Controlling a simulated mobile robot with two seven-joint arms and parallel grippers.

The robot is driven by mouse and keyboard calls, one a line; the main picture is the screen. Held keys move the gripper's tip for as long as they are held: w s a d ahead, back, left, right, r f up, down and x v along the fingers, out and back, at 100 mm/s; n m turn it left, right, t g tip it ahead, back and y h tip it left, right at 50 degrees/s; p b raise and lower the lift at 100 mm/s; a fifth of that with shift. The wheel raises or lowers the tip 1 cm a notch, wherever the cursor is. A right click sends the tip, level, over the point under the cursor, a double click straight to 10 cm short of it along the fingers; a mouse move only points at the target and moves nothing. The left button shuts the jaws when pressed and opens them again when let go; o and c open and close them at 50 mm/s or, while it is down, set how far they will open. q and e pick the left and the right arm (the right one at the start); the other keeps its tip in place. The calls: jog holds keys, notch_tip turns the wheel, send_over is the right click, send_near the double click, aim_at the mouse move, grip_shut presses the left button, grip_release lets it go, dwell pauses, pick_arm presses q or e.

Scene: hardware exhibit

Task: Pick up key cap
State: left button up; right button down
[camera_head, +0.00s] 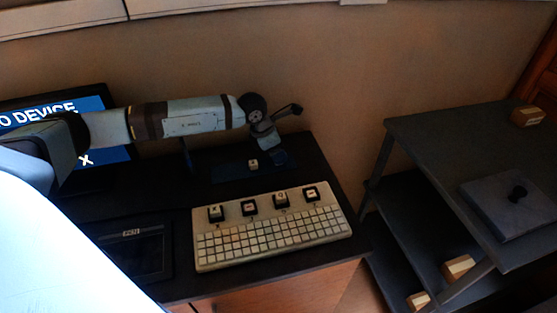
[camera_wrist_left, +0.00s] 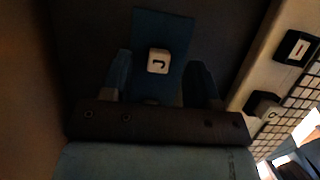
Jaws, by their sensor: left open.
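A small white key cap (camera_head: 253,163) with a dark mark lies on a dark blue mat (camera_head: 228,170) behind the keyboard. My left gripper (camera_head: 281,127) is open and empty, above and a little to the right of the key cap in the head view. In the wrist view my left gripper (camera_wrist_left: 161,75) has its fingers spread on either side of the cap. Its height above the cap is hard to judge. My right gripper is not in view.
A cream keyboard (camera_head: 200,255) with several larger caps along its back edge sits in front of the mat. A monitor (camera_head: 90,103) stands behind at left, and a dark panel (camera_head: 130,258) lies at front left. A grey tiered stand (camera_head: 430,137) is at right.

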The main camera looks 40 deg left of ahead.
pick_arm(q)
jog(key=x, duration=0.2)
jog(key=shift+w+d+f, duration=0.1)
jog(key=shift+w+f, duration=0.05)
jog(key=shift+f, duration=0.2)
jog(key=c, duration=1)
jog(key=shift+r, duration=0.1)
